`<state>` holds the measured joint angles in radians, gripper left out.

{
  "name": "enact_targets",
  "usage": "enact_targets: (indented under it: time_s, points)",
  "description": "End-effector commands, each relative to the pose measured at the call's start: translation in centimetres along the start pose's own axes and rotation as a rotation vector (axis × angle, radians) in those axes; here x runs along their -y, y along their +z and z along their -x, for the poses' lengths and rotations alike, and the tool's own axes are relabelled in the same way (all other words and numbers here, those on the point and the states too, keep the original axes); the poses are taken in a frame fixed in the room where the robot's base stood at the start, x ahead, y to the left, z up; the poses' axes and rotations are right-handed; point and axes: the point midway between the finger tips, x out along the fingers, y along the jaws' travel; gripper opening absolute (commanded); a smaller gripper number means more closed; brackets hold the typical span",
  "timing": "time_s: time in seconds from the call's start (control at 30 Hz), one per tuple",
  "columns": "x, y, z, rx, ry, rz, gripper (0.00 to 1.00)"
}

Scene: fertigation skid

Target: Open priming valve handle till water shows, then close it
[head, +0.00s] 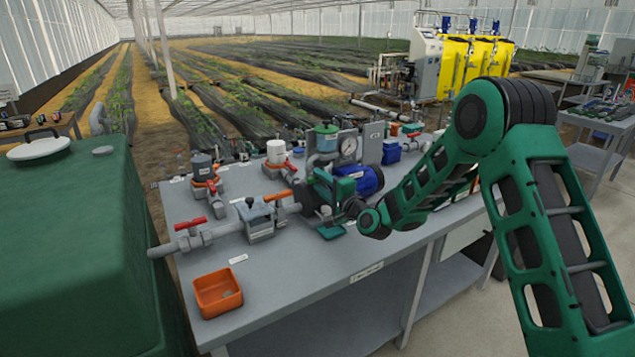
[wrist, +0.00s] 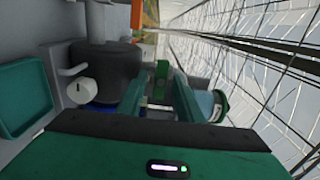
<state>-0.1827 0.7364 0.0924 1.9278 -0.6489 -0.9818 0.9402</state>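My gripper (wrist: 163,92) shows in the wrist view with two green fingers apart and a gap between them. A small green block (wrist: 162,70) lies at or just beyond the fingertips; I see no clear contact. In the head view my gripper is at the pump, in front of the blue motor (head: 366,179), partly hidden by my arm. An orange handle (head: 278,195) is on the pipe just left of the pump, and a red handle (head: 190,223) is farther left. I cannot tell which handle is the priming valve's. No water shows.
The grey bench (head: 300,290) has free room at its front. An orange bin (head: 217,292) stands at the front left. A pressure gauge (head: 348,146) and a green-topped pot (head: 326,136) stand behind the pump. A green tank (head: 75,240) borders the bench's left.

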Motion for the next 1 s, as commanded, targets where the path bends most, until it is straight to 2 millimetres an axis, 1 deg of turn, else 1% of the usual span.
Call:
enact_targets:
  time_s: [0.03, 0.1, 0.2, 0.33, 0.57, 0.6, 0.67, 0.7, 1.0]
  points:
    - [0.0, 0.0, -0.7, 0.001, -0.001, 0.001, 0.33]
    - [-0.1, 0.0, -1.4, 0.002, 0.0, 0.001, 0.33]
    - [-0.1, 0.0, -2.0, 0.001, 0.001, 0.001, 0.33]
    - [0.0, 0.0, -2.4, 0.0, 0.001, 0.0, 0.33]
    - [0.0, 0.0, -2.4, 0.0, 0.001, 0.0, 0.33]
    - [0.0, -0.1, -2.4, 0.0, 0.001, 0.001, 0.23]
    - [0.0, 0.0, -2.4, 0.0, 0.001, 0.001, 0.09]
    - [-0.1, -0.1, -2.4, 0.0, 0.001, 0.001, 0.0]
    - [-0.1, -0.2, -2.4, -0.001, 0.003, 0.016, 0.0]
